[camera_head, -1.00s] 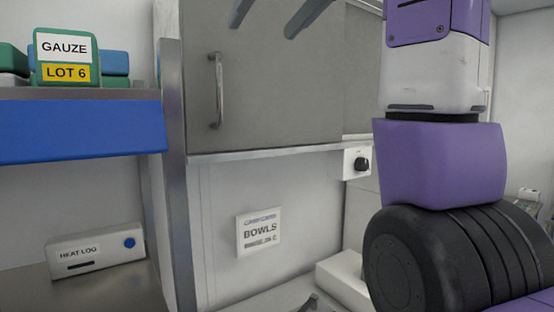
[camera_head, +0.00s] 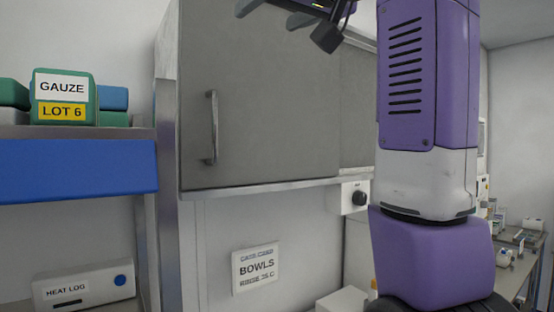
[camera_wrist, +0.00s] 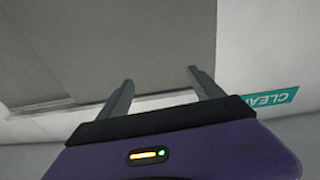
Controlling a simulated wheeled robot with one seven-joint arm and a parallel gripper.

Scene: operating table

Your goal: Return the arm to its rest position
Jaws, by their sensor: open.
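My gripper shows in the wrist view (camera_wrist: 160,82) with its two fingers spread apart and nothing between them. In the head view only part of my gripper (camera_head: 290,14) shows at the top edge, in front of the upper part of a grey cabinet door (camera_head: 265,90). My purple and white arm stands upright at the right of the head view. The wrist view shows a grey panel (camera_wrist: 110,40) beyond the fingers, with no object near the fingertips.
A shelf with a blue front (camera_head: 75,168) holds a green GAUZE box (camera_head: 62,97) at left. A HEAT LOG box (camera_head: 84,290) sits below. A BOWLS sign (camera_head: 256,267) hangs under the cabinet. A bench with small items (camera_head: 512,250) stands at far right. The wrist view shows a green sign (camera_wrist: 270,99).

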